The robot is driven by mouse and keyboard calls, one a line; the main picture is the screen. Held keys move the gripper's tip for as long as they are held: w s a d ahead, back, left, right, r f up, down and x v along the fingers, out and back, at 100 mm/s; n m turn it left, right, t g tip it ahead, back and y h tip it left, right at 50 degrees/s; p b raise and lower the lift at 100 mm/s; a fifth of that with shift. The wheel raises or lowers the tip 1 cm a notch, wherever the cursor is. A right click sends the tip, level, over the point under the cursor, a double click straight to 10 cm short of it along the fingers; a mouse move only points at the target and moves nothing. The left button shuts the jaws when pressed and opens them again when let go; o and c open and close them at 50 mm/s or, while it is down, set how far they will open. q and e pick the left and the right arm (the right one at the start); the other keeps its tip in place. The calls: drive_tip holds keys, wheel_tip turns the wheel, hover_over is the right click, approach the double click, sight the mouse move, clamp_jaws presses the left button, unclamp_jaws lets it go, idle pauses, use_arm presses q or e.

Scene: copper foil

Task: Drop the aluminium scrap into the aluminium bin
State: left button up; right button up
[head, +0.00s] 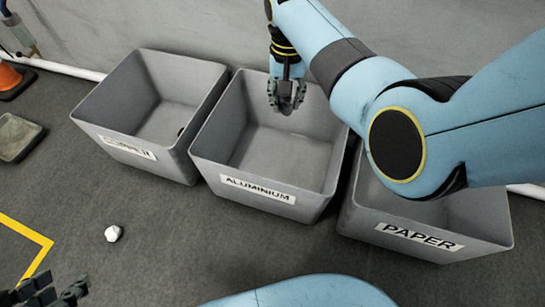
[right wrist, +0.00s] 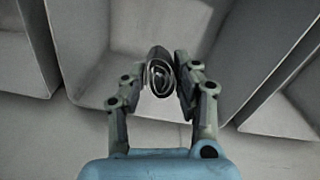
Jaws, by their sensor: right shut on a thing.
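My right gripper (head: 287,104) hangs over the aluminium bin (head: 262,190), a grey open box with an ALUMINIUM label on its front, toward its back wall. In the right wrist view, the right gripper (right wrist: 160,85) is shut on the aluminium scrap (right wrist: 160,74), a dark piece with a shiny, ringed round end. In the head view the fingers mostly hide the scrap. My left gripper (head: 45,291) is partly in view at the bottom left corner, away from the bins; its jaws are too cut off to judge.
The copper bin (head: 120,132) stands to the left with a small brownish bit inside. The paper bin (head: 430,228) stands to the right, partly behind my right arm. A white crumpled piece (head: 113,233) lies on the open floor. A grey block (head: 17,137) and an orange cone (head: 10,78) are at far left.

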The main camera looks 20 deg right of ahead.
drive_tip(key=shift+f, duration=0.35)
drive_tip(key=o, duration=0.9)
drive_tip(key=shift+c, duration=0.2)
wheel_tip(320, 180, up, 12)
drive_tip(key=shift+a, duration=0.15)
